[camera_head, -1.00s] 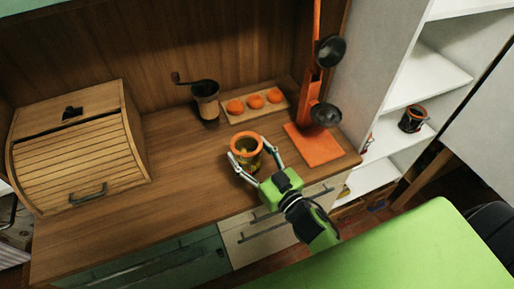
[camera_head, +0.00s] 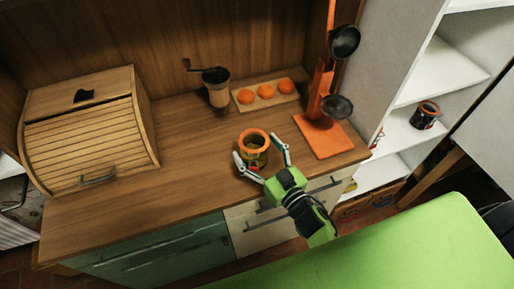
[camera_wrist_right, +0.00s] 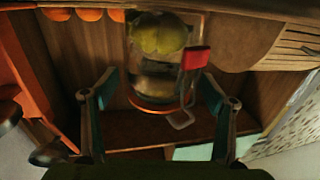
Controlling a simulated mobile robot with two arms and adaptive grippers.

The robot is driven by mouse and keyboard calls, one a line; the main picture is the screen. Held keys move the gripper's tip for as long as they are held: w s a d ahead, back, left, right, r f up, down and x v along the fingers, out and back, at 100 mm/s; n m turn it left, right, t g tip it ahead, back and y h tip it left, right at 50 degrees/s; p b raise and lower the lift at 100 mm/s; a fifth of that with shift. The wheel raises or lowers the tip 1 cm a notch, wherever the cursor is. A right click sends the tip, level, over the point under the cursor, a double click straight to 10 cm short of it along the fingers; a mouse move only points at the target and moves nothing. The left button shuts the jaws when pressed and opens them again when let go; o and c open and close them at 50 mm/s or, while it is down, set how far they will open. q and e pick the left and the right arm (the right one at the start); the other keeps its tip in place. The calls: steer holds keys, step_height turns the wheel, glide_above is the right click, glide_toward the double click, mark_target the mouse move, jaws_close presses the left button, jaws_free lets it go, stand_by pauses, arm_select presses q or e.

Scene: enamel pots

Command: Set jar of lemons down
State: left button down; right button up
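The jar of lemons (camera_head: 255,158) is glass with an orange rim and stands upright on the wooden counter (camera_head: 190,178), near its front edge. In the right wrist view the jar (camera_wrist_right: 157,70) shows yellow-green lemons inside and a red clasp on its side. My right gripper (camera_head: 255,145) is open, with one finger on either side of the jar. In the wrist view the fingers are spread, with a visible gap on the left of the jar. Contact on the right side is hard to tell. My left gripper is not in view.
A coffee grinder (camera_head: 217,92) and a wooden tray (camera_head: 243,103) with three orange things stand behind the jar. An orange ladle stand (camera_head: 322,136) is to the right, a roll-top bread box (camera_head: 88,135) to the left. The counter left of the jar is clear.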

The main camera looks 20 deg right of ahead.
steer(key=shift+r, duration=0.2)
steer(key=b+v, duration=0.2)
steer(key=v, duration=1)
steer(key=shift+b, duration=0.35)
